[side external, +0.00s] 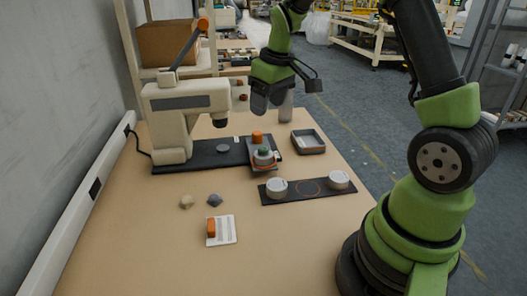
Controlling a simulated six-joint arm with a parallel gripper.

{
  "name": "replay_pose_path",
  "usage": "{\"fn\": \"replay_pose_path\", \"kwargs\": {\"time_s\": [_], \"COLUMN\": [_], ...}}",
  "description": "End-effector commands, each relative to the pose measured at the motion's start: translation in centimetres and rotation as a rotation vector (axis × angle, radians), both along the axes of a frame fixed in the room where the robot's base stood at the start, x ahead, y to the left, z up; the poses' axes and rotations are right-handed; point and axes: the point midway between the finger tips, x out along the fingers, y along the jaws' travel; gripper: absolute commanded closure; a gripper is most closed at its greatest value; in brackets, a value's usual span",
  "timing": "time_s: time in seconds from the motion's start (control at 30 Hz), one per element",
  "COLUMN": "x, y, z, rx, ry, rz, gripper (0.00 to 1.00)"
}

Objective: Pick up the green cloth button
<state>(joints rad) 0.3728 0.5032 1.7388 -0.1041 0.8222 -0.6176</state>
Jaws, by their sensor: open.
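A small green piece (264,149), which looks like the green cloth button, sits on top of a pale round piece (264,159) on a small grey stand at the right end of the machine's dark base. An orange piece (257,137) stands just behind it. My gripper (272,105) is open, with its fingers pointing down, above and behind the green piece in the picture. It is apart from the green piece, and nothing shows between its fingers.
A beige machine (178,105) stands left of my gripper. A dark tray (322,149) lies right. Two white rolls (277,188) (339,180) sit on a dark mat (308,196). A beige lump (186,202), a grey lump (214,200) and a white card (225,238) lie in front.

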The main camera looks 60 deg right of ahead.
Motion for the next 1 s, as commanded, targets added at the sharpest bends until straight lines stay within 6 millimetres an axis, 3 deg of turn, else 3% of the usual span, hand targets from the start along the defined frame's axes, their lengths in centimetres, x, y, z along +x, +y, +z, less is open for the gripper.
{"fn": "replay_pose_path", "kwargs": {"time_s": [0.1,0.23,1.0], "x": [0.6,0.8,2.6], "y": [-1.7,-2.4,-2.4], "z": [-2.8,-4.2,-13.5], "rx": [-0.002,-0.004,-0.003], "ry": [0.042,0.059,0.06], "rz": [0.026,0.042,0.043], "gripper": [0.4,0.4,0.4]}}
